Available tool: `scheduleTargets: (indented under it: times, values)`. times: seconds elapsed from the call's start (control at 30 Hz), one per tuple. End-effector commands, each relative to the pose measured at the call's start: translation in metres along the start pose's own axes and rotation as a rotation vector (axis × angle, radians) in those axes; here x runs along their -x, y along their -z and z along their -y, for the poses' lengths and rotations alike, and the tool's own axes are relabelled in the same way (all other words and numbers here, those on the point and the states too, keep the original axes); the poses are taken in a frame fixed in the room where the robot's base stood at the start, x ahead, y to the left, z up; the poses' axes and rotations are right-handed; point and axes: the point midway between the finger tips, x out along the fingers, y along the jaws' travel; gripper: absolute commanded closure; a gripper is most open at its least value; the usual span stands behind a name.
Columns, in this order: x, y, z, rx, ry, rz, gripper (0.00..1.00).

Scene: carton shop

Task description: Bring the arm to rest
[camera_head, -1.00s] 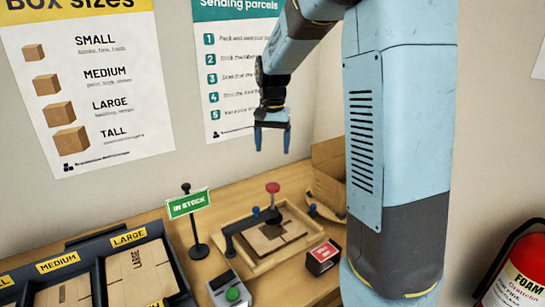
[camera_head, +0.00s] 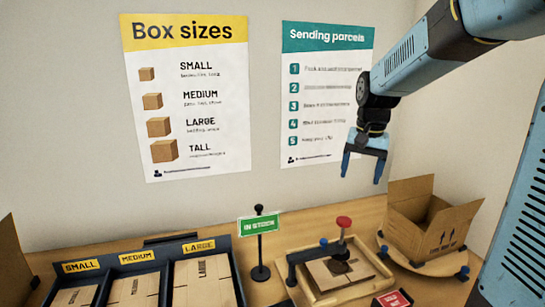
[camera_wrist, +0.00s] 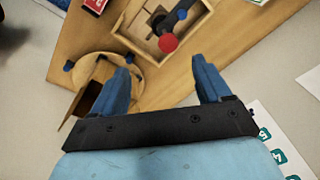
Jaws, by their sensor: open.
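My gripper (camera_head: 361,168) hangs in the air in front of the wall in the head view, below the "Sending parcels" poster's right edge. Its two blue fingers are apart, with nothing between them. In the wrist view my gripper (camera_wrist: 168,72) also shows open and empty, above the bench. Below it in the head view are a wooden tray (camera_head: 375,288) holding a flat carton (camera_head: 322,278) and a red-knobbed post (camera_head: 343,222). My blue arm reaches in from the upper right.
An open carton (camera_head: 432,228) stands on a round wooden stand (camera_head: 420,268) at the right. A dark rack (camera_head: 168,253) of flat cartons sits at the front left. An "IN STOCK" sign (camera_head: 260,225) stands between rack and tray. Air around my gripper looks clear.

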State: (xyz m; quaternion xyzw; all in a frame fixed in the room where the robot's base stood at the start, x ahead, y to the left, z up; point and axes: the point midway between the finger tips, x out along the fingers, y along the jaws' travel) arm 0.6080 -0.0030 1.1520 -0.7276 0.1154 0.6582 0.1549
Motion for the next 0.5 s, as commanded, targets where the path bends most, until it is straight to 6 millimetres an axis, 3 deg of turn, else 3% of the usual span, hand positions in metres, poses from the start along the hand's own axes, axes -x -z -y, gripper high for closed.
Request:
scheduleTargets:
  times: [0.2, 0.5]
  values:
    - [0.027, -0.046, -0.02, 0.085, 0.043, -0.078, 0.23]
    - [0.048, -0.109, -0.044, 0.209, 0.07, -0.197, 0.23]
